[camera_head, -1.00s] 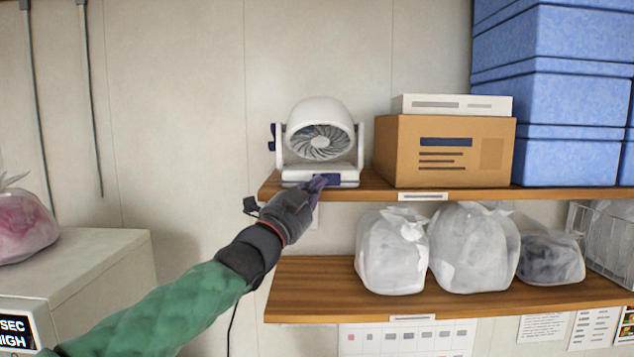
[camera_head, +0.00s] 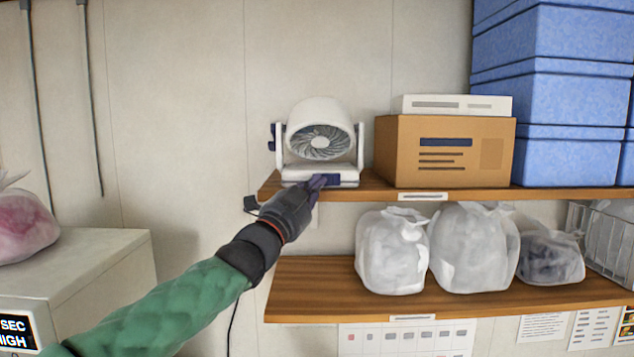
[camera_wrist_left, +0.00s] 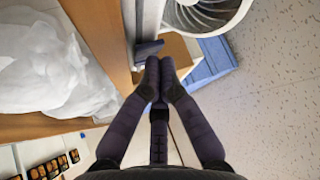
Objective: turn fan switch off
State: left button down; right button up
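A white fan (camera_head: 320,133) stands on the left end of the upper wooden shelf, tilted in its stand. A dark blue switch (camera_head: 328,179) sits on the front of its base. It also shows in the left wrist view (camera_wrist_left: 149,48), just beyond my fingertips. My left gripper (camera_head: 317,183) has its fingers at the left part of the switch and partly hides it. In the left wrist view the fingertips (camera_wrist_left: 160,72) are together with nothing seen between them. I cannot tell whether they touch the switch. My right gripper is not in view.
A cardboard box (camera_head: 445,165) stands right of the fan, with blue crates (camera_head: 560,100) farther right. White bags (camera_head: 391,258) sit on the lower shelf (camera_head: 310,290). A black cable (camera_head: 232,325) hangs left of the shelves.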

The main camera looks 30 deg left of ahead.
pick_arm(q)
jog(key=shift+w+a, duration=0.25)
jog(key=shift+w, duration=0.05)
dwell(0.6)
jog(key=shift+s+d, duration=0.1)
jog(key=shift+s, duration=0.05)
jog(key=shift+s+d+b, duration=0.45)
jog(key=shift+s+b, duration=0.1)
jog(key=shift+b, duration=0.2)
jog(key=shift+s+d+b, duration=0.8)
jog(key=shift+s+b, duration=0.15)
jog(key=shift+b, duration=1.05)
jog(key=shift+s+d+b, duration=0.75)
jog(key=shift+s+b, duration=0.2)
jog(key=shift+b, duration=1)
